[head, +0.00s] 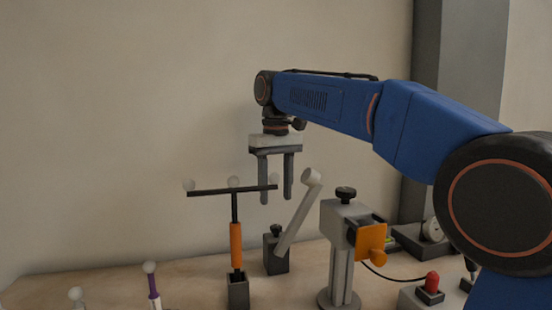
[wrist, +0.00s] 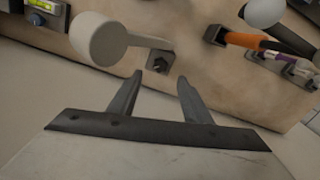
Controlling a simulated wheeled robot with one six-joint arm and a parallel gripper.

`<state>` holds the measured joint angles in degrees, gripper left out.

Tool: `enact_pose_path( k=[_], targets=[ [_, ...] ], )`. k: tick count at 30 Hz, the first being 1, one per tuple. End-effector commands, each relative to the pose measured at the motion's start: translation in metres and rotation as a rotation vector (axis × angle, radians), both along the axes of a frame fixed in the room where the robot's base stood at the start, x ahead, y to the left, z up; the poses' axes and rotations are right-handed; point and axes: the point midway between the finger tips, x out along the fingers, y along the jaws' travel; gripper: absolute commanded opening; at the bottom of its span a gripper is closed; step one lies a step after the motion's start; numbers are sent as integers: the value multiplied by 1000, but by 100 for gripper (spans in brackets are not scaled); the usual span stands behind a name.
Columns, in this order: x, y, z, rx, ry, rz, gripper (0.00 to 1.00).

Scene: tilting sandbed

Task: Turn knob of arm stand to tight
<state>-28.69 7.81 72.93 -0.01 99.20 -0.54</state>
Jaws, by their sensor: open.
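The arm stand is a dark block (head: 276,258) on the table with a pale grey arm (head: 300,212) leaning up to the right and a round end on top. Its small black knob (head: 277,230) sits on top of the block. In the wrist view the arm's round end (wrist: 97,40) is large and close, and the dark block with its knob (wrist: 159,62) shows just beyond the fingertips. My gripper (head: 276,200) is open and empty, fingers pointing down, above the knob and apart from it. It also shows in the wrist view (wrist: 172,80). The knob's tightness cannot be told.
An orange-handled T-bar with pale balls (head: 235,240) stands close left of my gripper. A grey post stand (head: 343,250) with a black top knob and orange plate is to the right. A dial gauge (head: 432,230) and a red button (head: 431,282) are farther right.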

Motion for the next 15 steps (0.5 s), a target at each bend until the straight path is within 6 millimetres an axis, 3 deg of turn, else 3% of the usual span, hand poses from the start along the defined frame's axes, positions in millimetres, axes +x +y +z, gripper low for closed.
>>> enact_pose_path(
  k=[9,15],
  targets=[
    [1,0,61,1,-2,0,45],
    [1,0,83,0,0,0,45]
  ],
)
